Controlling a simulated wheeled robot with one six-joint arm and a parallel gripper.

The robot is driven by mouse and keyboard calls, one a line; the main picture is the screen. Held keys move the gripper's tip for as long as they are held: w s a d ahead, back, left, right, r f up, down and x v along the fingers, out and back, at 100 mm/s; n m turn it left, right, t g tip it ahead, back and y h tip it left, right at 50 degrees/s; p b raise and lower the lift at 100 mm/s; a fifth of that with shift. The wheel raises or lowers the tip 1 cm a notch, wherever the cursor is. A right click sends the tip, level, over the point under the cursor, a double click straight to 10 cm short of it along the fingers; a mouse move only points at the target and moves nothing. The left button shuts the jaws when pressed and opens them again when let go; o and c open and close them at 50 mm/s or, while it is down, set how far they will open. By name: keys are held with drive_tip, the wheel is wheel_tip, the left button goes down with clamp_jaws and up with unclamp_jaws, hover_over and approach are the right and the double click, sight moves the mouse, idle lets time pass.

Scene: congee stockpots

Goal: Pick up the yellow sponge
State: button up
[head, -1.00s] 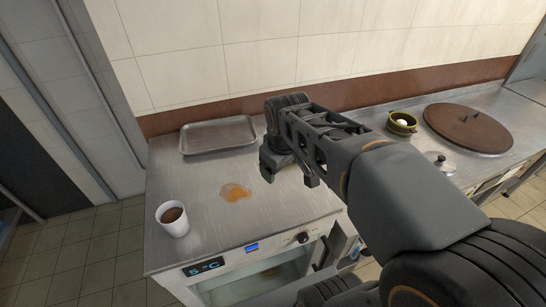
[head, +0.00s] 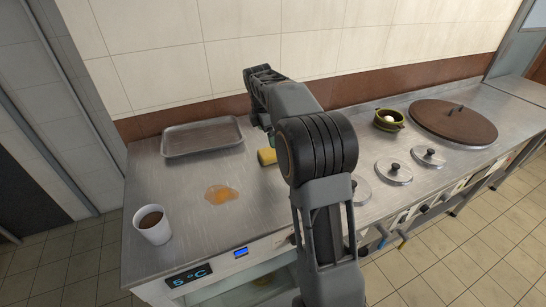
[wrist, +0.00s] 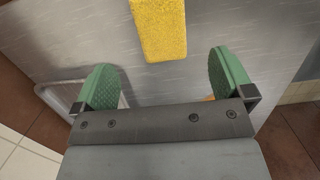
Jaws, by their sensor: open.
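The yellow sponge (head: 267,156) lies on the steel counter, partly hidden behind my arm in the head view. In the wrist view the sponge (wrist: 159,28) shows at the top middle, its upper part cut off by the picture edge. My gripper (wrist: 166,78) has its two green fingers spread wide in the wrist view. The sponge is ahead of the fingers and in line with the gap between them, with no finger seen touching it. In the head view the gripper is mostly hidden behind my arm.
On the steel counter (head: 180,185) are a metal tray (head: 203,152), an orange spill (head: 221,194) and a white cup (head: 153,226) with brown contents. A tiled wall stands behind.

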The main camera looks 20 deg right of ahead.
sight(272, 151)
drive_tip(key=shift+s+d+f+b, duration=0.1)
drive_tip(key=shift+d+f+b, duration=0.1)
drive_tip(key=shift+f, duration=1.2)
drive_tip(key=shift+w+d+f+b, duration=0.1)
drive_tip(key=shift+d+f, duration=0.05)
drive_tip(key=shift+f, duration=1.25)
drive_tip(key=shift+s+d+f+b, duration=0.1)
drive_tip(key=shift+d+f+b, duration=0.1)
drive_tip(key=shift+f, duration=1.2)
drive_tip(key=c, duration=1)
